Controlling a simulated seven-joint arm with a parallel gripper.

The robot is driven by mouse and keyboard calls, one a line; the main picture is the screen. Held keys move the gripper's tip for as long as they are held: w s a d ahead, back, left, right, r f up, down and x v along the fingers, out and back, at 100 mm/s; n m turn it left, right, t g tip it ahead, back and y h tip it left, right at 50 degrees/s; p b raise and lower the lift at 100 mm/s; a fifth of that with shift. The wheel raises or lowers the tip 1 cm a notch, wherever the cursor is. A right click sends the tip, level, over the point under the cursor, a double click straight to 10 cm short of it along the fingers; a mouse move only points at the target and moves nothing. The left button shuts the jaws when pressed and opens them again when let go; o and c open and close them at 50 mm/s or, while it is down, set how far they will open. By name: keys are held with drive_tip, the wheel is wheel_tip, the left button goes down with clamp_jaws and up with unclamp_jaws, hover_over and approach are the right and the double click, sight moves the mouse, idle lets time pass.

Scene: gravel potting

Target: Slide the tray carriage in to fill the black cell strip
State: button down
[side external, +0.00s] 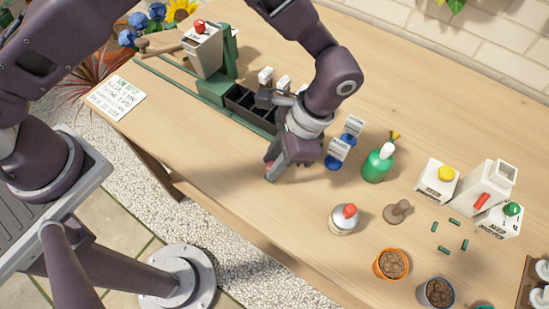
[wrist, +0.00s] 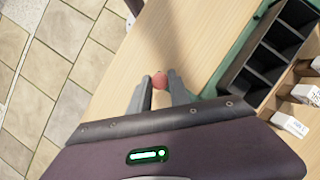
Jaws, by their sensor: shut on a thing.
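The black cell strip (side external: 246,103) lies in the green tray carriage (side external: 262,127), just right of the hopper (side external: 205,52). Its visible cells look empty and dark. In the wrist view the strip (wrist: 270,58) is at the upper right, in the green carriage (wrist: 222,84). My gripper (side external: 274,173) is low at the carriage's near right end, pointing down. In the wrist view its two fingers (wrist: 158,86) are closed around a red round knob (wrist: 160,79). The join between knob and carriage is hidden.
A handwritten card (side external: 117,94) lies left of the green rails (side external: 165,78). The table's front edge is close.

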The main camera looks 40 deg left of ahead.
drive_tip(key=a, duration=2.3)
drive_tip(key=shift+a, duration=0.1)
drive_tip(key=c, duration=1.2)
unclamp_jaws()
drive_tip(key=shift+c, duration=0.2)
drive_tip(key=v, duration=0.7)
